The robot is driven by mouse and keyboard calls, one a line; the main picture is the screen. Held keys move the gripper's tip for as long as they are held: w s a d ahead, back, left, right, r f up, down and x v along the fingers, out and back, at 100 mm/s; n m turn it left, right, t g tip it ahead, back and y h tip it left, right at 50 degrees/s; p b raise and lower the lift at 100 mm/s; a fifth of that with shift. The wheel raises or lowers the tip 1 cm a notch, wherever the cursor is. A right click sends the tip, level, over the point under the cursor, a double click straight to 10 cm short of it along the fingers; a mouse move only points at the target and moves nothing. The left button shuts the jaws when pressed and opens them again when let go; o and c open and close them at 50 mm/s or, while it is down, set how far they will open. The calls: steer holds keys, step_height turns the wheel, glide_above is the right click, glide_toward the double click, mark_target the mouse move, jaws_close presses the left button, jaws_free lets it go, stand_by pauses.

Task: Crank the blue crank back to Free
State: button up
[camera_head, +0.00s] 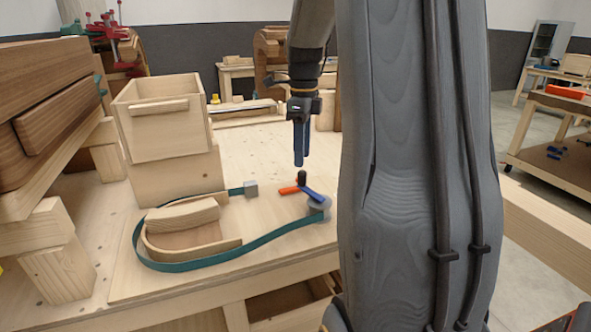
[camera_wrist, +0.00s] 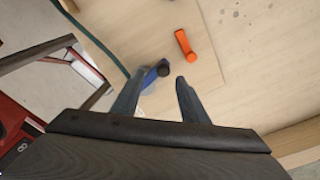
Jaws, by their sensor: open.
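The blue crank (camera_head: 314,196) sits at the right end of a green strap, on a grey round hub (camera_head: 319,208) near the board's front edge. Its dark knob (camera_head: 302,177) stands upright at the arm's far end. An orange bar (camera_head: 288,190) lies just left of the knob. My gripper (camera_head: 302,163) points down just above the knob, open and empty. In the wrist view the blue crank (camera_wrist: 151,77) shows between my open fingers (camera_wrist: 161,78), its knob near the tips, and the orange bar (camera_wrist: 185,44) lies beyond. I see no readable Free mark.
The green strap (camera_head: 200,262) loops around a curved wooden form (camera_head: 190,228) to a small grey block (camera_head: 251,188). A wooden box (camera_head: 165,140) stands at the back left, with stacked wood further left. The board (camera_head: 270,150) behind the crank is clear.

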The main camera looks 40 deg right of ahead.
mark_target(303, 171)
steer(key=shift+w+d+m, duration=0.2)
steer(key=shift+d+m, duration=0.1)
steer(key=shift+f, duration=0.2)
steer(key=shift+s+a+f+p, duration=0.1)
steer(key=shift+f+p, duration=0.9)
steer(key=shift+f, duration=2.55)
jaws_close()
